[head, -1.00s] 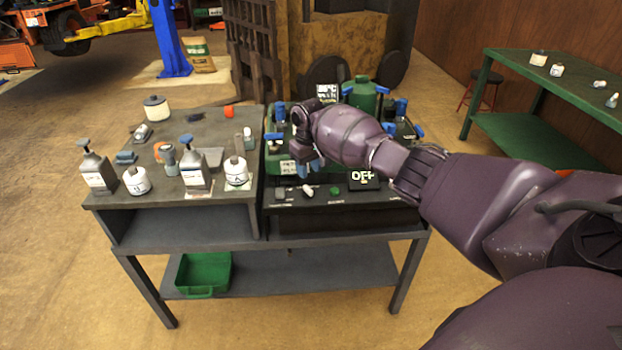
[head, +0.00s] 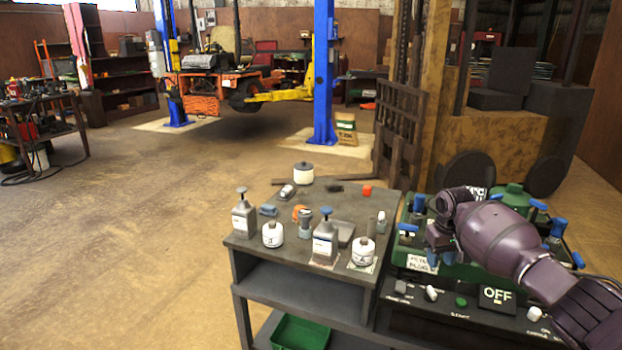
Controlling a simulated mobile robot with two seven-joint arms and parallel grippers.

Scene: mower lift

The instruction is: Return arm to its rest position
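My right arm comes in from the lower right. Its gripper (head: 437,240) hangs over the left part of a green machine with blue handles (head: 511,196) on the bench. The fingers are small and partly hidden by the wrist, so I cannot tell whether they are open or shut. A black display reading OFF (head: 497,297) is on the machine's front panel, below my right arm. My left gripper is not in view.
Bottles and jars, among them a pump bottle (head: 325,240) and a white jar (head: 303,173), stand on the grey bench top (head: 262,252). A green bin (head: 300,333) is on the lower shelf. A blue lift post (head: 324,75) stands behind. Open floor lies left.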

